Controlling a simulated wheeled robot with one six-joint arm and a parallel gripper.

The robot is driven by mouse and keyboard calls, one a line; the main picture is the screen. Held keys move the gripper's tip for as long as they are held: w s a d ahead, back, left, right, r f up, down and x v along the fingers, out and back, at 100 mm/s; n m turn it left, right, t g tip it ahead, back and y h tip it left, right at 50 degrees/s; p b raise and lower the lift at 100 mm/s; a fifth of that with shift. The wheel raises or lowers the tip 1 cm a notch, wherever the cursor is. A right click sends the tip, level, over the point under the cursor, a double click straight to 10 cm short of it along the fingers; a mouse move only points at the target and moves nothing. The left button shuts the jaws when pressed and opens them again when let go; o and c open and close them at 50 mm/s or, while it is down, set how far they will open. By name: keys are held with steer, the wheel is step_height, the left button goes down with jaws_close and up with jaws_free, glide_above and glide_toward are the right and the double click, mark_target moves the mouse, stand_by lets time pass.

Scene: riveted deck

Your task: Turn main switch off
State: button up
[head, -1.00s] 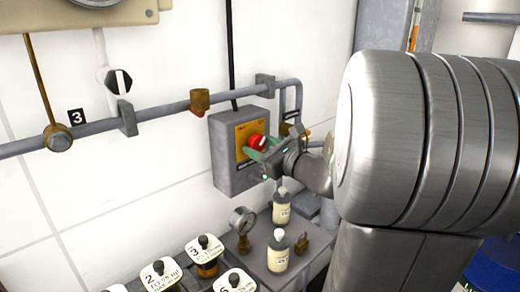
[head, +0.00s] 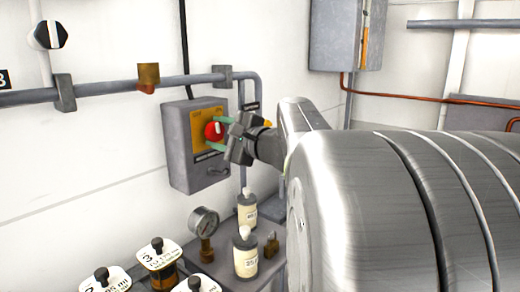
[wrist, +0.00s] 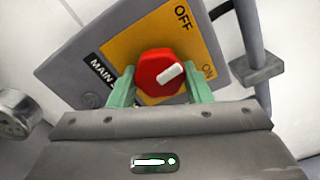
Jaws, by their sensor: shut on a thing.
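The main switch is a grey box (head: 182,160) on the white wall, with a yellow plate (head: 197,125) and a red round knob (head: 214,130). In the wrist view the red knob (wrist: 160,75) has a white pointer mark aimed to the upper right, between the OFF and ON labels. My gripper (head: 218,132) reaches in from the right, and its green fingers (wrist: 160,88) are on both sides of the knob, shut on it. The MAIN lettering (wrist: 103,70) is partly covered by a finger.
A grey pipe (head: 110,90) runs along the wall above and beside the box. Below stand a pressure gauge (head: 204,222), two bottles (head: 246,252) and several labelled black-knobbed jars (head: 157,255). A grey cabinet (head: 340,35) hangs at the upper right.

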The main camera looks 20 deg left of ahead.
steer(key=n+b, duration=0.5)
steer(key=b, duration=0.1)
steer(key=shift+f, duration=0.15)
steer(key=shift+n+b, duration=0.95)
steer(key=shift+n, duration=0.15)
steer(key=shift+r, duration=0.25)
steer(key=o, duration=1)
steer(key=v, duration=1.4)
steer(key=shift+w+a, duration=0.1)
steer(key=shift+a, duration=0.05)
